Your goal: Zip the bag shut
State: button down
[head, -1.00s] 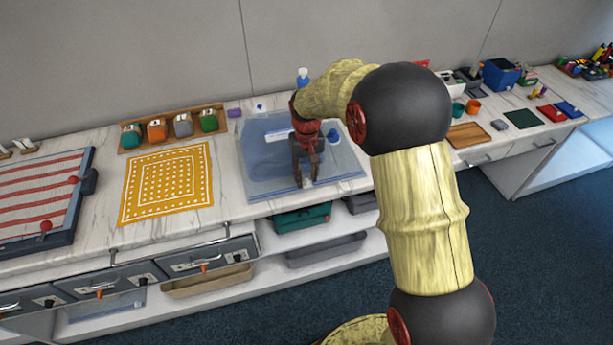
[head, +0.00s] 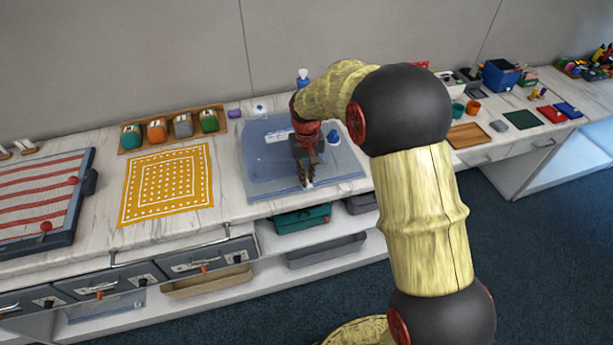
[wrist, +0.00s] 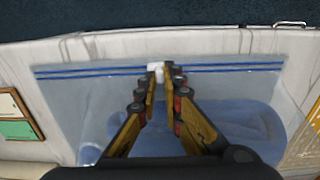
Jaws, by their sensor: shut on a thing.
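A clear, bluish zip bag (head: 265,170) lies flat on the counter in the head view, its zip edge near the counter's front. In the wrist view the bag (wrist: 215,85) shows two blue zip lines (wrist: 100,72) across its top. A small white slider (wrist: 156,67) sits on these lines around mid-length. My gripper (head: 307,184) points down at the zip edge. In the wrist view my gripper (wrist: 161,76) has its fingertips closed in on both sides of the slider. The fingers partly cover the slider, and they hide part of the bag.
A yellow patterned cloth (head: 168,185) lies left of the bag. A blue-capped bottle (head: 303,77) stands behind it and a blue object (head: 333,137) is at its right. Several coloured containers stand in a wooden tray (head: 132,151). A brown tray (head: 468,135) lies further right.

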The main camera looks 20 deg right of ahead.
dwell(0.3)
jog(key=d+p, duration=0.5)
jog(key=d, duration=1.2)
jog(key=shift+d, duration=0.2)
jog(key=c, duration=1.9)
grip_release()
notch_tip(320, 180, up, 12)
jog(key=shift+r, duration=0.1)
jog(key=shift+w, duration=0.1)
